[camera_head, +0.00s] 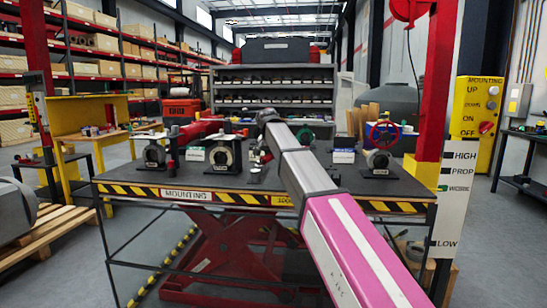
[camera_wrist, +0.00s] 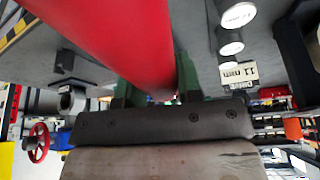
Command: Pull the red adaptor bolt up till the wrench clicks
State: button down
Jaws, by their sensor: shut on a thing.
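A thick red bar (camera_wrist: 110,35) fills the top of the wrist view and runs in between the two green fingers of my gripper (camera_wrist: 155,88). The gripper is shut on this bar. I cannot tell whether the bar is the red adaptor bolt or part of the wrench. In the head view a red bar (camera_head: 197,131) lies above the left half of the workbench (camera_head: 130,178), level or nearly so. My arm reaches over the bench from the lower right, and its end is small and partly hidden there. No click or seating shows.
Round grey valve parts (camera_head: 223,155) stand on the bench with small label cards, one reading 11 mm (camera_wrist: 238,75). A part with a red handwheel (camera_head: 383,135) stands at the right. A yellow control panel (camera_head: 478,108) is beyond the bench. Shelves stand behind.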

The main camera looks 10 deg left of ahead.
jog(key=shift+a+r, duration=0.1)
jog(key=shift+r, duration=2.35)
